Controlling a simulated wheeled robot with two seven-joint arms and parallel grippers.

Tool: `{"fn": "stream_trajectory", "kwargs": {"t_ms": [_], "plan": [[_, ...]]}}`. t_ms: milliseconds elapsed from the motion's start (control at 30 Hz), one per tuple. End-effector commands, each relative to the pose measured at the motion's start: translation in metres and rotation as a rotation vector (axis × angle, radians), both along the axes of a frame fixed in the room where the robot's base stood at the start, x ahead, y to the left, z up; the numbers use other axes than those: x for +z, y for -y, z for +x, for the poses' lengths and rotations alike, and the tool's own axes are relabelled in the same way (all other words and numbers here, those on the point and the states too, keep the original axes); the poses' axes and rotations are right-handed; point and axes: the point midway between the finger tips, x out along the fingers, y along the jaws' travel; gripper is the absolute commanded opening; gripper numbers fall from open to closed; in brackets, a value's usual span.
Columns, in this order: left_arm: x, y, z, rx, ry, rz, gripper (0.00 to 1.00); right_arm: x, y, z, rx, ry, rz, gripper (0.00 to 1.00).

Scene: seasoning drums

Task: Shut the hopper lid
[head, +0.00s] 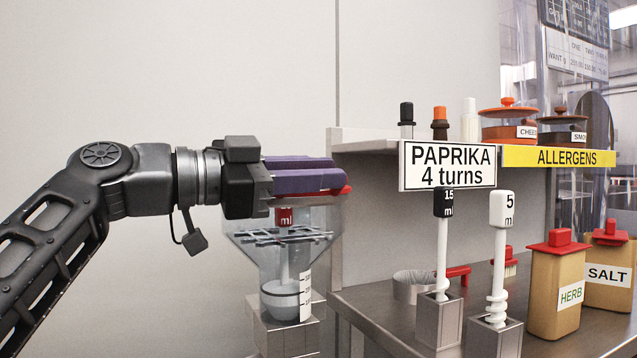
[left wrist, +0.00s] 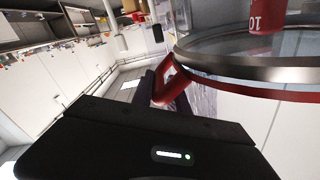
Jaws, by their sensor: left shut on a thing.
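The clear hopper (head: 270,258) stands at the centre left, with a grey grid across its inside and a red "ml"-marked piece (head: 285,216) above the grid. My left gripper (head: 335,180), with purple fingers, is level above the hopper's top and covers much of its opening. A red handle (head: 346,190) shows at its fingertips. In the left wrist view the fingers are shut on this red handle (left wrist: 166,82), which meets a round edge with a steel rim (left wrist: 250,66) and a red band (left wrist: 250,90). I cannot tell whether the lid lies fully on the hopper. My right gripper is not in view.
Below, the counter (head: 375,315) holds two scoops in metal holders, a HERB drum (head: 556,290) and a SALT drum (head: 608,270). The wall at left is bare.

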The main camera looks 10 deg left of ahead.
Motion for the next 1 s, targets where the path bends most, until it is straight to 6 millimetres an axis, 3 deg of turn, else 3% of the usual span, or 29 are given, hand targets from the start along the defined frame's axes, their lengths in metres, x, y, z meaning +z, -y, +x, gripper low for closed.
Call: {"fn": "stream_trajectory", "kwargs": {"t_ms": [33,367,400,600,1000], "plan": [[-0.0109,0.0025,0.0012,-0.01,-0.019,0.012,0.0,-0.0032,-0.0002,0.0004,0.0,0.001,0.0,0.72],[-0.015,0.0028,0.0032,-0.01,-0.028,0.017,0.0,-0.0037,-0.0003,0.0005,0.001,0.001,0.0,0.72],[-0.0153,0.0027,0.0033,-0.01,-0.028,0.017,0.21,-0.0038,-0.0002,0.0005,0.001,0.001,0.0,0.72],[-0.0151,0.0026,0.0035,-0.01,-0.027,0.016,0.36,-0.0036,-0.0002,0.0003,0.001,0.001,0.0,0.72],[-0.0107,0.0012,0.0009,-0.009,-0.02,0.011,0.36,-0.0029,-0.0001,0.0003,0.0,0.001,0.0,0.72]]}}
